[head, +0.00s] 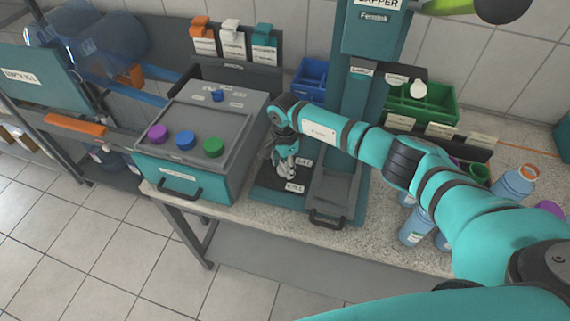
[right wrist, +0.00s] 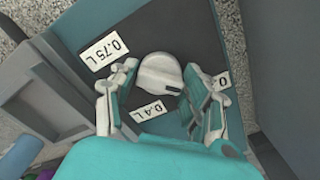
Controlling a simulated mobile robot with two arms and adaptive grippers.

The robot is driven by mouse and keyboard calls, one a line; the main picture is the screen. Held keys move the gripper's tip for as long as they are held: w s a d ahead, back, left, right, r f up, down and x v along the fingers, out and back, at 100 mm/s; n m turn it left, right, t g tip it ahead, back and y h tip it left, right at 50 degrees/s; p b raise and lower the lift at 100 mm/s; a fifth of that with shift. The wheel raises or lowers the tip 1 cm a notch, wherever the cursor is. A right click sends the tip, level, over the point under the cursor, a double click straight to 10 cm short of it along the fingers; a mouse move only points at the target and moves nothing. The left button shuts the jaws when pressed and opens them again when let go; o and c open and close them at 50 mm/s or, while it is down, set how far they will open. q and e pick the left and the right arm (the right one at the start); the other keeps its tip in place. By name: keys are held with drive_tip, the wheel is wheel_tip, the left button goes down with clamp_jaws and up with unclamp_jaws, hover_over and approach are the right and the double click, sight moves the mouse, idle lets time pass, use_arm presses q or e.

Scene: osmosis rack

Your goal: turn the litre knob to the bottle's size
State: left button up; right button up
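The white litre knob (right wrist: 160,75) sits on a dark panel (right wrist: 190,32) in the right wrist view. Around it are white labels reading 0.75 L (right wrist: 104,51) and 0.4 L (right wrist: 148,110), and a third label (right wrist: 222,82), mostly cut off. My right gripper (right wrist: 160,72) has its fingers apart, one on each side of the knob. Whether they touch it is unclear. In the head view the right gripper (head: 286,165) points down over the panel and hides the knob. Pale blue bottles (head: 416,227) stand at the right, partly behind my right arm. My left gripper is out of view.
A teal box with purple, blue and green round caps (head: 213,147) stands left of the panel. The teal capper column (head: 365,85) rises behind it, with blue (head: 311,80) and green (head: 420,104) bins beside it. The counter's front edge is close to the panel.

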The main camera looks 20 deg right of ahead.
drive_tip(key=c, duration=0.6)
drive_tip(key=m+b, duration=0.2)
drive_tip(key=m, duration=0.1)
drive_tip(key=shift+f, duration=0.15)
drive_tip(key=m+b, duration=0.2)
drive_tip(key=m, duration=0.2)
drive_tip(key=m+b, duration=0.2)
drive_tip(key=m, duration=0.3)
drive_tip(key=shift+b, duration=0.3)
drive_tip(key=m+b, duration=0.1)
drive_tip(key=m, duration=0.4)
drive_tip(key=shift+m, duration=0.3)
drive_tip(key=shift+r, duration=0.2)
